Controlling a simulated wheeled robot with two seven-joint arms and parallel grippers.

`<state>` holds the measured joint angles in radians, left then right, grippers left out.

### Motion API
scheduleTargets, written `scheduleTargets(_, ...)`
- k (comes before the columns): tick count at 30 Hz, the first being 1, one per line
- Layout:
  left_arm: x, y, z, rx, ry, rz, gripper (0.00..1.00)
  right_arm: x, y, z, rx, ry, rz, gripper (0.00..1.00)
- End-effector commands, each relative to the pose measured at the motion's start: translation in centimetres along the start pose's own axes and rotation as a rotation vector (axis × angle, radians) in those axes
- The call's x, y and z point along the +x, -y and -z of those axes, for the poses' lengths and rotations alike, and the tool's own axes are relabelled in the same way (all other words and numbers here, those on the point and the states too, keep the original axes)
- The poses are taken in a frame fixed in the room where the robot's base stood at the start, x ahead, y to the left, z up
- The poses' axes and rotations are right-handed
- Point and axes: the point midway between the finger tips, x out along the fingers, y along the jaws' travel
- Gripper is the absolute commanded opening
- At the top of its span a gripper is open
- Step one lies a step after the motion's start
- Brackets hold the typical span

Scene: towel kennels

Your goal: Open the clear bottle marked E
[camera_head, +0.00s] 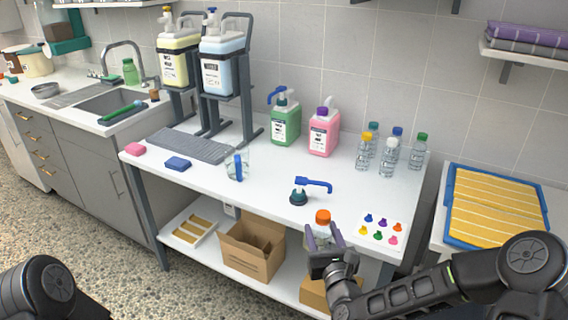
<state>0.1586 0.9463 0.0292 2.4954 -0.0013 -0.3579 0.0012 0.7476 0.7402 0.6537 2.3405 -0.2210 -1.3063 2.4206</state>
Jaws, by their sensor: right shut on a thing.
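A clear bottle (323,231) with an orange cap (323,216) stands at the front edge of the white table. My right gripper (323,238) is shut around its body from the front, and the cap is on top above the fingers. I cannot read any letter on it. More clear bottles (388,160) with yellow, blue, white and green caps stand together at the back right; their marks are too small to read. My left gripper is out of view; only part of my left arm shows at the lower left.
A dark pump head with a blue spout (302,191) lies left of and behind the held bottle. A white card (381,230) with coloured pieces lies to its right. The table's middle is mostly clear.

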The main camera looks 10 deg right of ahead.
Motion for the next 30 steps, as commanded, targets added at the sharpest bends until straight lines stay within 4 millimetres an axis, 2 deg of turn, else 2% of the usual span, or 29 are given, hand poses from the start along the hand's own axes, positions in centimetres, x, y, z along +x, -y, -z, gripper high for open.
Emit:
scheduleTargets(5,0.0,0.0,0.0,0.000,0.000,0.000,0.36,-0.6,-0.7,0.4,0.000,-0.002,-0.035,0.00)
scheduleTargets(8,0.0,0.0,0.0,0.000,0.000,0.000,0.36,-1.4,-1.9,1.0,0.001,-0.004,-0.086,0.00)
scheduleTargets(11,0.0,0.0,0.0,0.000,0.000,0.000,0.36,-2.5,-3.5,1.8,0.001,-0.004,-0.161,0.00)
scheduleTargets(24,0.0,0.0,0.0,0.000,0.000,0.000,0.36,-8.9,-13.1,5.9,0.003,-0.004,-0.591,0.00)
scheduleTargets(30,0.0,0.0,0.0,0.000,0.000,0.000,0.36,-10.3,-15.2,6.7,0.002,-0.003,-0.686,0.00)
